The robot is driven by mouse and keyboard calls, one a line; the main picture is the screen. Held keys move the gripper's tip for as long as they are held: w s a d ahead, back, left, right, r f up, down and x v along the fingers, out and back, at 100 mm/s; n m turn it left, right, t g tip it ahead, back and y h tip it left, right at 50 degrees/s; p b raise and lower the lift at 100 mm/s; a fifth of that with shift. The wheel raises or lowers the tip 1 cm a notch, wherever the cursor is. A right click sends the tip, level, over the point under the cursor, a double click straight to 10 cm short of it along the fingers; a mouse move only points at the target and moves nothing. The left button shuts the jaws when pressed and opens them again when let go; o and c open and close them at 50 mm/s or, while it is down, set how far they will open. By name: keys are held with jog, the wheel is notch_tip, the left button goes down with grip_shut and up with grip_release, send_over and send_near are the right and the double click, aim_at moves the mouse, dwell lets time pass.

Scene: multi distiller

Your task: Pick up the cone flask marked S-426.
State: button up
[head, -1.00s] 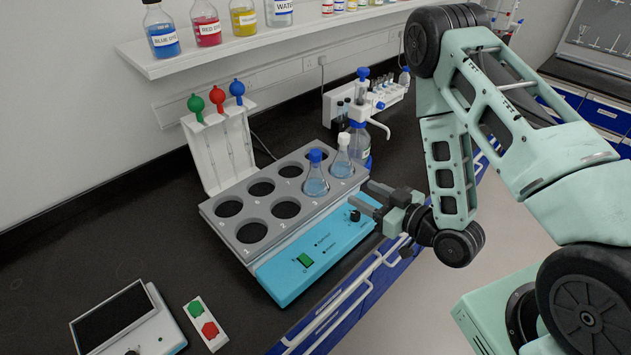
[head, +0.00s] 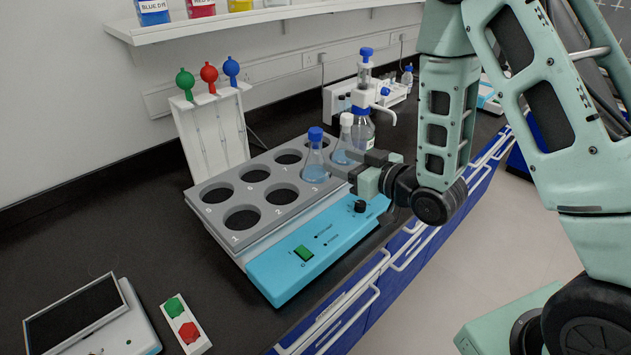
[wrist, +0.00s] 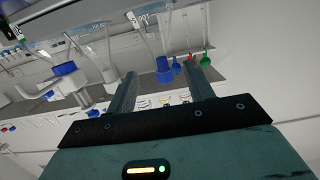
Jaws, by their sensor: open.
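Two cone flasks stand in the grey rack of the blue-fronted machine (head: 318,252). One has a blue cap (head: 314,160), the other a white cap (head: 345,143). Both hold pale blue liquid. No S-426 mark is readable, so I cannot tell which flask carries it. My gripper (head: 347,164) is open and empty beside the flasks, on the machine's front side, fingers pointing toward them. The near finger overlaps the flasks' lower parts in the head view; contact cannot be told. In the wrist view, a blue cap (wrist: 164,68) shows between the two fingers.
A dispenser bottle (head: 362,130) stands close behind the white-capped flask. A white holder with green, red and blue bulbs (head: 212,135) stands behind the rack. Several rack holes are empty. A screen device (head: 80,318) and a button box (head: 186,325) lie at front left.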

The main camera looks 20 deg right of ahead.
aim_at(320, 150)
jog(key=b, duration=0.2)
jog(key=w+b, duration=0.1)
jog(key=b, duration=0.2)
jog(key=shift+w+a+f, duration=0.1)
jog(key=shift+a+f, duration=0.2)
jog(key=shift+f, duration=0.05)
jog(key=shift+w+b, duration=0.1)
jog(key=shift+b, duration=1.15)
jog(key=shift+w+a+r, duration=0.15)
jog(key=p+x, duration=0.2)
jog(key=x, duration=0.5)
jog(key=shift+w+r, duration=0.1)
jog(key=shift+w, duration=0.1)
grip_shut()
jog(key=shift+r, duration=0.1)
